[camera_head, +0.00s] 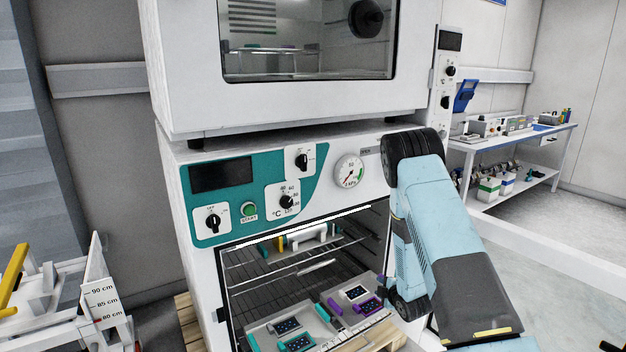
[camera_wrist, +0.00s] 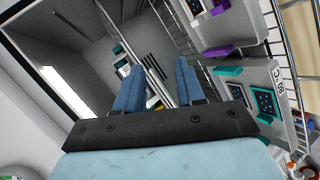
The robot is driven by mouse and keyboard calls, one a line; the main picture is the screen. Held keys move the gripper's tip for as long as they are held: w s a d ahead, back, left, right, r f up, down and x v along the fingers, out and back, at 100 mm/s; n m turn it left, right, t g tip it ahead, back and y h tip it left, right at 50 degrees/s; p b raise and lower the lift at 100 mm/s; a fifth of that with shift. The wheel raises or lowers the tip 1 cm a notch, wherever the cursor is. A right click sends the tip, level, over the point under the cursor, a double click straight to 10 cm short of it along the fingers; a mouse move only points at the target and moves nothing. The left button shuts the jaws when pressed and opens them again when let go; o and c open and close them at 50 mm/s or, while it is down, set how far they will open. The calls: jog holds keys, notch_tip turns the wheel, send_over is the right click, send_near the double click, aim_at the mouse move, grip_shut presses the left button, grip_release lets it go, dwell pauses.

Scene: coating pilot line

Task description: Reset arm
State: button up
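My gripper (camera_wrist: 158,82) shows in the wrist view with its two blue fingers apart and nothing held between them. It points into the open chamber of the lower oven (camera_wrist: 125,50), with wire racks (camera_wrist: 150,60) beyond the fingers. In the head view, my light blue arm stands at the right side of that oven (camera_head: 350,140) and its bent-down end hides the gripper. Two trays lie low in the chamber: one with teal clips (camera_head: 265,332) and one with purple clips (camera_head: 345,291). In the wrist view, the teal-clip tray (camera_wrist: 245,75) is right of the fingers.
A second oven (camera_head: 300,98) with a window stands on top of the lower one. The chamber's frame and wire racks are close around my gripper. A white trestle with a height scale (camera_head: 100,300) stands at the left. A workbench (camera_head: 535,135) is at the back right.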

notch_tip(320, 180, up, 17)
jog(key=d+m+g+h, duration=0.1)
jog(key=d+m+h, duration=0.1)
jog(key=m, duration=0.3)
jog(key=s+r+m+g+h, duration=0.1)
jog(key=s+r+m, duration=0.1)
jog(key=s+r, duration=0.35)
jog(key=s+r+m+g, duration=0.1)
jog(key=s+r+m, duration=0.1)
jog(key=r, duration=0.7)
jog(key=s+r+m+g, duration=0.1)
jog(key=s+r+m, duration=0.2)
jog(key=s, duration=0.8)
jog(key=s+a+r+m+g, duration=0.1)
jog(key=s+r+m, duration=0.1)
jog(key=s+r, duration=0.5)
jog(key=s+a+r+m+g, duration=0.1)
jog(key=s+r+m, duration=0.2)
jog(key=s, duration=1.3)
notch_tip(320, 180, up, 2)
jog(key=shift+s+a+r+m, duration=0.15)
jog(key=shift+s+m, duration=0.05)
jog(key=shift+m, duration=0.1)
